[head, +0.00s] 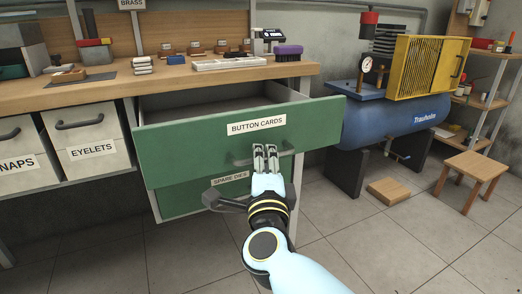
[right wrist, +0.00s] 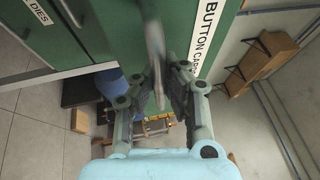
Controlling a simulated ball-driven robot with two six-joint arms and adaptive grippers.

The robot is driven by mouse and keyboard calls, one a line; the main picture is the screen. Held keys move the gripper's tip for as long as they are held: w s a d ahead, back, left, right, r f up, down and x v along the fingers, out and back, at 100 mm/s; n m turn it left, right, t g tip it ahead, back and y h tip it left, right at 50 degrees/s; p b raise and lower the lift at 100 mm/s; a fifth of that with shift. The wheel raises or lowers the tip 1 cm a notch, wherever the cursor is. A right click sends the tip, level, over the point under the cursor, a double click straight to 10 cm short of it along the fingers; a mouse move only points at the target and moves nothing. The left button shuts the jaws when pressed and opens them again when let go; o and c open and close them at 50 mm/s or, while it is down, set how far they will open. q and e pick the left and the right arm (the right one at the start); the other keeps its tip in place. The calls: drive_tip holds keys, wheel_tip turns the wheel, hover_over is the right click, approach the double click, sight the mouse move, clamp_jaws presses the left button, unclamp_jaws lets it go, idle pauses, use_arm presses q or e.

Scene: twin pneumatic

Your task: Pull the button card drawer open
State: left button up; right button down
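The green button card drawer (head: 190,150) stands pulled out from under the bench in the head view, its open inside showing behind the front. Its front bears the label BUTTON CARDS, and its grey bar handle (head: 240,161) is partly hidden by my right gripper. My left gripper is not in view.
A lower green drawer labelled SPARE DIES (head: 180,200) sits beneath. The wooden bench top (head: 120,92) holds tools and a keyboard-like item. A blue compressor tank (head: 390,118) stands to the right, with a low wooden block (head: 388,190) and a stool (head: 470,167). The floor in front is clear.

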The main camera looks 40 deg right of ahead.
drive_tip(key=shift+s+a+f, duration=0.1)
drive_tip(key=shift+f, duration=0.1)
drive_tip(key=c, duration=1.4)
unclamp_jaws()
drive_tip(key=shift+r, duration=0.1)
drive_tip(key=shift+r, duration=0.1)
